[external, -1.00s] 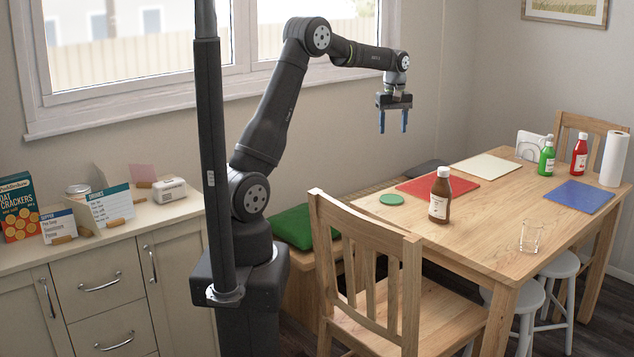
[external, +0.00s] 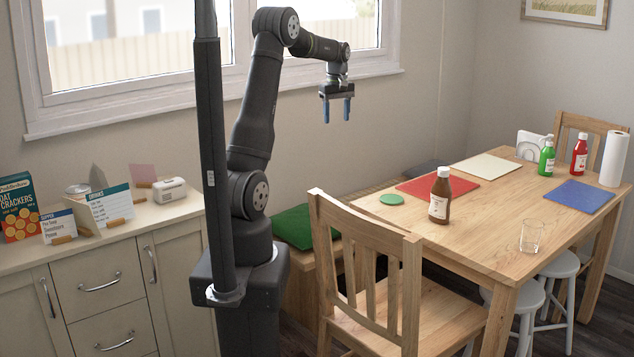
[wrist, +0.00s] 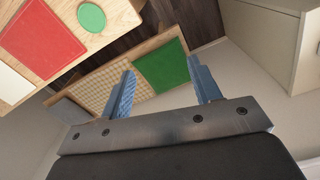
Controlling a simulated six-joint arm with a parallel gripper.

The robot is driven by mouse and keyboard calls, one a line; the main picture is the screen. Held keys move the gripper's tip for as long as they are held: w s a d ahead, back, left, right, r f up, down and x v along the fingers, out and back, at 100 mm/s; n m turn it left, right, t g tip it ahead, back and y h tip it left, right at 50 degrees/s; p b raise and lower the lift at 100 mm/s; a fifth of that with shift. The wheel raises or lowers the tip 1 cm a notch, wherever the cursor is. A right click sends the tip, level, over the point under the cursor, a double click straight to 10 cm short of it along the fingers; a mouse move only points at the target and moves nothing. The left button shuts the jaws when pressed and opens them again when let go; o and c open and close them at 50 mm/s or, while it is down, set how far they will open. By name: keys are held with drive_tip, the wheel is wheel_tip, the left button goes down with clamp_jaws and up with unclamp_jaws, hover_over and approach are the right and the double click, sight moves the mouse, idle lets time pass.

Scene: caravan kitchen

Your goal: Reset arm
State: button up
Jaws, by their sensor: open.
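My gripper (external: 337,110) is open and empty, pointing down with blue fingers, high in front of the wall below the window. It hangs above the bench side, left of the dining table (external: 490,225) and well clear of it. In the wrist view my gripper (wrist: 165,92) has its two blue fingers apart with nothing between them. Beyond them show the bench (wrist: 105,88) and its green cushion (wrist: 160,68).
The table holds a brown bottle (external: 440,196), green bottle (external: 547,157), red bottle (external: 579,156), glass (external: 531,237), paper roll (external: 614,159), coloured mats and a green coaster (external: 391,199). A chair (external: 375,270) stands in front. A counter (external: 125,229) is at the left.

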drive_tip(key=shift+w+a+r, duration=0.1)
drive_tip(key=shift+a, duration=1.15)
